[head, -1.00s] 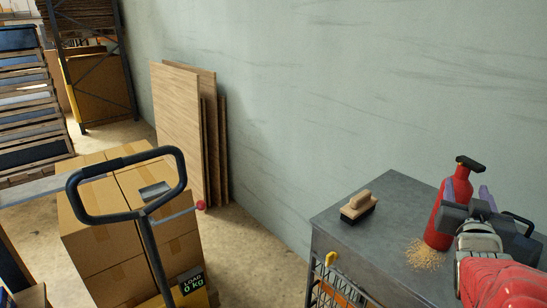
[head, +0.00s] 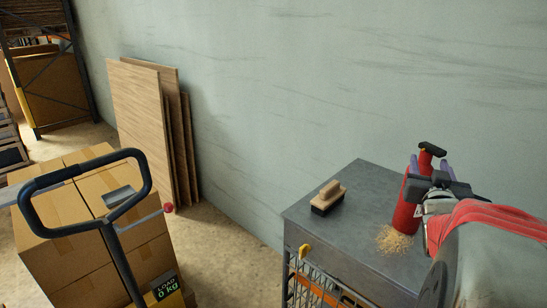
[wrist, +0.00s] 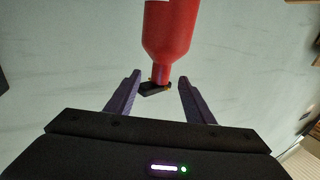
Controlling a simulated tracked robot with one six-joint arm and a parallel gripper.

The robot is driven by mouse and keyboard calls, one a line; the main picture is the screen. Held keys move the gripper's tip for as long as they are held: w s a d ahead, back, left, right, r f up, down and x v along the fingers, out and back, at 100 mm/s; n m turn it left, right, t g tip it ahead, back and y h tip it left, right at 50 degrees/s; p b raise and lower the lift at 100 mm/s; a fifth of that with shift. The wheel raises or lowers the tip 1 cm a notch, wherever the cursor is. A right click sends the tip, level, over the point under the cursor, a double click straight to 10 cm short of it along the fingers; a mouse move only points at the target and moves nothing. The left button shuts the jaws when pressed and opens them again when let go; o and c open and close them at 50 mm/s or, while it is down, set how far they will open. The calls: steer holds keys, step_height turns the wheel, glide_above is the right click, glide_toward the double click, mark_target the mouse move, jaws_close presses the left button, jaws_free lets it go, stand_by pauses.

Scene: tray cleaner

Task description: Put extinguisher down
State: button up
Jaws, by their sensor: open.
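The red fire extinguisher (head: 405,213) with a black top handle stands upright on the grey cart top (head: 345,240), at the right in the head view. My gripper (head: 429,165) is at its upper part, and the wrist and arm hide its right side. In the wrist view the extinguisher (wrist: 170,35) appears upside down, with its neck and black handle near the fingertips. The purple fingers of my gripper (wrist: 158,80) are spread apart, with a gap on each side of the neck. I see no finger touching it.
A wooden-handled brush (head: 328,197) lies on the cart top, left of the extinguisher. A pile of tan crumbs (head: 393,239) lies in front of it. A pallet jack handle (head: 150,185) and boxes (head: 80,247) stand at left. Wooden boards (head: 140,125) lean on the wall.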

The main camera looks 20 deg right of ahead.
mark_target(427, 159)
steer(key=shift+x, duration=2.15)
steer(key=shift+w, duration=0.1)
steer(key=shift+x, duration=2.55)
steer(key=shift+f, duration=0.15)
steer(key=shift+c, duration=0.3)
jaws_close()
steer(key=shift+r, duration=0.25)
